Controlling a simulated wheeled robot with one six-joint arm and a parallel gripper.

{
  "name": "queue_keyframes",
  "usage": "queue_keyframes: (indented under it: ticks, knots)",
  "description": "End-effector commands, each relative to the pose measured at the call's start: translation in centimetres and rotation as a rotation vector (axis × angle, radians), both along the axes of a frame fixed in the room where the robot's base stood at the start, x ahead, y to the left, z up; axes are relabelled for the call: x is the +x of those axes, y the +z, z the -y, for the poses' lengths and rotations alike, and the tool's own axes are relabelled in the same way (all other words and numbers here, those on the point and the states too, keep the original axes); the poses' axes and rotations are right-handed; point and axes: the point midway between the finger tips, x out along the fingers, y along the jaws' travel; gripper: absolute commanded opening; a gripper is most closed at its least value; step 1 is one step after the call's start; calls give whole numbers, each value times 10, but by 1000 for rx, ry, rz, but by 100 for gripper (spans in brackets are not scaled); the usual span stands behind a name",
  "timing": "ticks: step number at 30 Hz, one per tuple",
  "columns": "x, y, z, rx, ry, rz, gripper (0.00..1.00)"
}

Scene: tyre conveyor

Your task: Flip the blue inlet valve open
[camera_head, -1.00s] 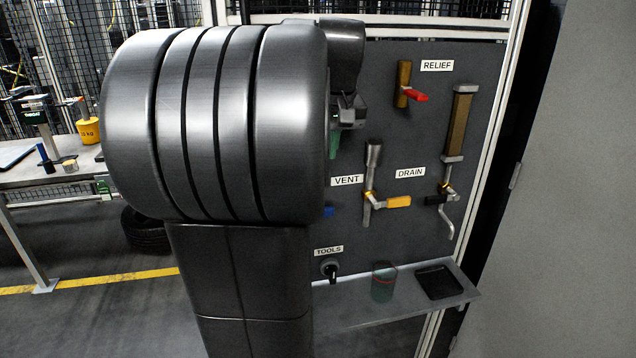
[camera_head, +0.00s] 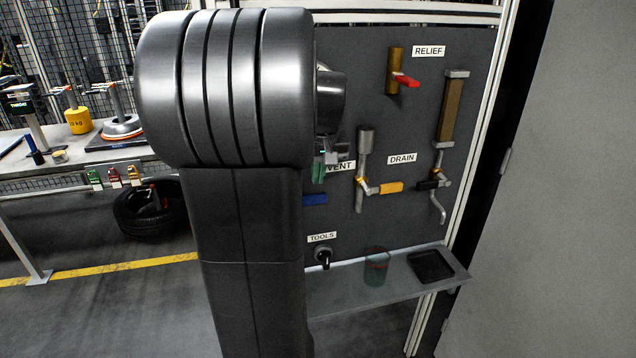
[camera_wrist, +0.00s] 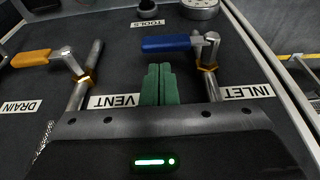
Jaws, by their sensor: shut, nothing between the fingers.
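The blue valve handle (camera_wrist: 167,44) is a flat lever lying crosswise on its pipe fitting, beside the INLET label (camera_wrist: 248,92) in the wrist view. In the head view only part of the blue handle (camera_head: 314,198) shows; my arm hides its valve body. My gripper has green fingers (camera_wrist: 158,70) pressed together, with nothing between them. In the wrist view the fingertips appear just short of the handle's edge, near its middle; I cannot tell whether they touch. In the head view the gripper (camera_head: 319,172) is just above the handle.
The yellow drain handle (camera_head: 391,187), red relief handle (camera_head: 407,80) and a black handle (camera_head: 428,185) share the panel. Below, a shelf (camera_head: 345,303) holds a cup (camera_head: 376,267) and a dark tray (camera_head: 431,266). A workbench (camera_head: 85,160) stands at left.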

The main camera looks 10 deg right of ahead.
Motion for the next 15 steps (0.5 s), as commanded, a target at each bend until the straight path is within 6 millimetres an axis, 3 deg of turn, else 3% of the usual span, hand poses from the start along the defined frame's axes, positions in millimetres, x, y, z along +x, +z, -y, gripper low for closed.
queue_keyframes:
  ticks: [6, 15]
  knots:
    - [-1, -24, 0, 0, -1, -1, 0]
    - [-1, -28, 0, 0, 0, 1, 0]
